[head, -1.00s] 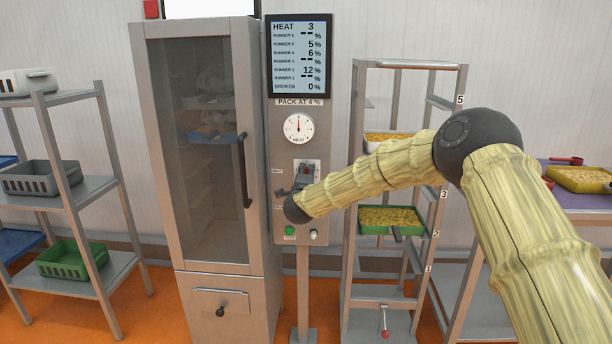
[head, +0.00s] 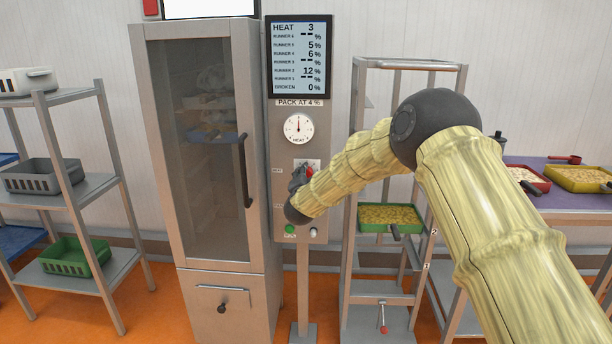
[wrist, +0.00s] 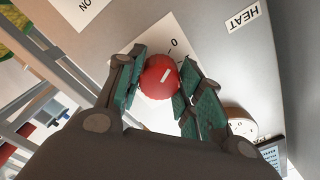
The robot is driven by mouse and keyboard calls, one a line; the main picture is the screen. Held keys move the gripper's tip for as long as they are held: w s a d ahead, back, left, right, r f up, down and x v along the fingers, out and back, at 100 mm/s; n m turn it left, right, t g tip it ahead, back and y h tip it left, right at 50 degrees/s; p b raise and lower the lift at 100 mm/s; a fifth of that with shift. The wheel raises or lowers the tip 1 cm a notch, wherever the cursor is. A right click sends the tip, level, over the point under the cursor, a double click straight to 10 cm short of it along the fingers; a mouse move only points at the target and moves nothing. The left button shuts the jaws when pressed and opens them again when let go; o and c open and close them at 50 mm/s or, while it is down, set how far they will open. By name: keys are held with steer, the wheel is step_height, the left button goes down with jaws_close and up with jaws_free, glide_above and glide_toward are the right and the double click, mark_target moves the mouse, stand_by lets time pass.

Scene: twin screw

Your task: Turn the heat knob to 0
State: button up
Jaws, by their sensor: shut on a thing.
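The heat knob (wrist: 158,77) is round and red with a white line, on a white plate printed with a 0 in the wrist view. The line slants up and right, roughly toward the 0. My gripper (wrist: 162,72) has its green-padded fingers on either side of the knob and is shut on it. In the head view my gripper (head: 299,180) is at the control panel, and a bit of the red knob (head: 309,171) shows beside it. The display (head: 299,55) reads HEAT 3. Other plate markings are hidden by the fingers.
A dial (head: 298,128) sits above the knob; a green button (head: 290,229) is below. The glass-door cabinet (head: 158,150) stands left of the panel. A rack with a green tray (head: 390,217) stands to the right, behind my arm.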

steer(key=shift+f+n, duration=0.1)
steer(key=shift+n, duration=0.3)
steer(key=o, duration=1)
steer(key=shift+s, duration=0.1)
steer(key=s, duration=1.2)
